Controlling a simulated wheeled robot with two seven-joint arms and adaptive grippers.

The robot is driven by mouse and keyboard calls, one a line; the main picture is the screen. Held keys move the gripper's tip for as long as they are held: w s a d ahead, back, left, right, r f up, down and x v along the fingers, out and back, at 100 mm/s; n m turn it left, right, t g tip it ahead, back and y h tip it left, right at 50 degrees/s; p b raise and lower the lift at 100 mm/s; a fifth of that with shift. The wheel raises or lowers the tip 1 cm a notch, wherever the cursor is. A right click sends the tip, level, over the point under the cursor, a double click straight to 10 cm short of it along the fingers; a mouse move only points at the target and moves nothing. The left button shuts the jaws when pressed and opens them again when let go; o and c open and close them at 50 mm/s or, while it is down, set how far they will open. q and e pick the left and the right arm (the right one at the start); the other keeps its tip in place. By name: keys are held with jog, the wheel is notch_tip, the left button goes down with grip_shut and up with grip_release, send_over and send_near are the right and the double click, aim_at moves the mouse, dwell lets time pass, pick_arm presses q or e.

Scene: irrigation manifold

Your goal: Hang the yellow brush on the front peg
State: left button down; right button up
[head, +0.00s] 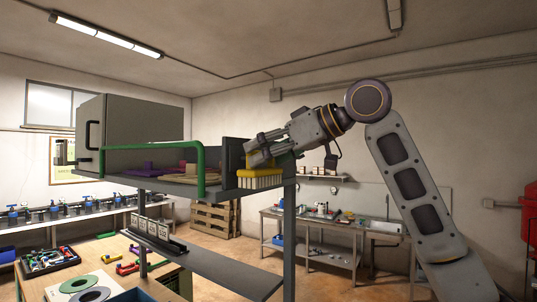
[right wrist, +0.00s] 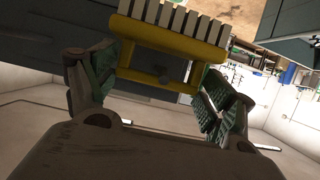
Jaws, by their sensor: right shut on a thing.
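The yellow brush (head: 260,173) has pale bristles that point down in the head view. It is at the right end of the raised shelf, in front of a dark upright panel. My right gripper (head: 268,150) is shut on it from above and to the right. In the right wrist view the yellow brush (right wrist: 165,60) shows across the space between the two fingers of my right gripper (right wrist: 160,95), bristles toward the top. I cannot make out the front peg, or whether the brush touches one. My left gripper is not in view.
The raised shelf (head: 165,184) bears a grey box (head: 140,124), a green rail (head: 150,149) and purple and tan pieces. A lower shelf (head: 225,270) is below. A workbench (head: 330,222) stands behind at right. Open floor lies between.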

jog(key=o, duration=1)
jog(key=shift+d, duration=0.1)
jog(key=v, duration=1.2)
